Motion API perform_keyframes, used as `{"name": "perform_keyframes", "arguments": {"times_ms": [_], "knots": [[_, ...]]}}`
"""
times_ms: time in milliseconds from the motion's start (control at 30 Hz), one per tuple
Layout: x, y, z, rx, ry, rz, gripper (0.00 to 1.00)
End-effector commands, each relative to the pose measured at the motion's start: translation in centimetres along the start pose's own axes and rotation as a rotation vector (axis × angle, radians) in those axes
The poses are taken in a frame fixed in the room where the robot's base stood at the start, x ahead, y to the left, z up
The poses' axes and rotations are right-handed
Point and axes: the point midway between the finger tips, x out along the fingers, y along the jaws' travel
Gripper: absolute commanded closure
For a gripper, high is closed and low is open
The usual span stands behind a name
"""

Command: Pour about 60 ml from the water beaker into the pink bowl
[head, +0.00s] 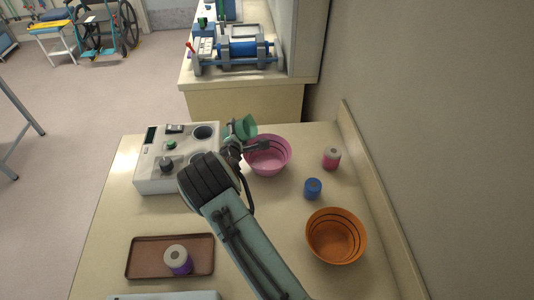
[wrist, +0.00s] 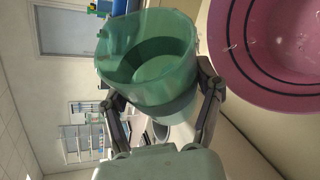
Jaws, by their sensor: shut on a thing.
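The water beaker (head: 245,126) is translucent green and looks tilted, at the far left rim of the pink bowl (head: 268,161). My gripper (head: 248,145) is shut on the beaker, with a finger on each side of it. In the wrist view the beaker (wrist: 150,62) shows its open mouth and a paler green area inside, perhaps water. The pink bowl (wrist: 250,75) lies close to its right there, with a few pale streaks over its inside. I cannot make out a clear stream or the amount of water in the bowl.
A white device (head: 150,181) with knobs stands left of the bowl. A brown tray (head: 140,262) holds a purple jar (head: 178,262). A wall edges the right side.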

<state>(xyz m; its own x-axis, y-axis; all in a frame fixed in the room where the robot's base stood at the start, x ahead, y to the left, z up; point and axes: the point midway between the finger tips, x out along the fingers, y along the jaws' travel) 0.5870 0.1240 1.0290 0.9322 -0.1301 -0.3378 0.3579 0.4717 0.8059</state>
Motion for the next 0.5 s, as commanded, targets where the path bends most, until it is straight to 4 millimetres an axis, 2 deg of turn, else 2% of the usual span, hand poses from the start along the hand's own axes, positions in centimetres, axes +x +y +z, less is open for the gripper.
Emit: {"name": "perform_keyframes", "arguments": {"times_ms": [200, 300, 500], "knots": [[-0.25, 0.81, 0.44, -0.138, -0.025, -0.052, 0.75], [-0.06, 0.48, 0.15, -0.186, -0.033, -0.074, 0.75], [-0.04, 0.45, 0.18, -0.194, -0.035, -0.077, 0.75]]}}
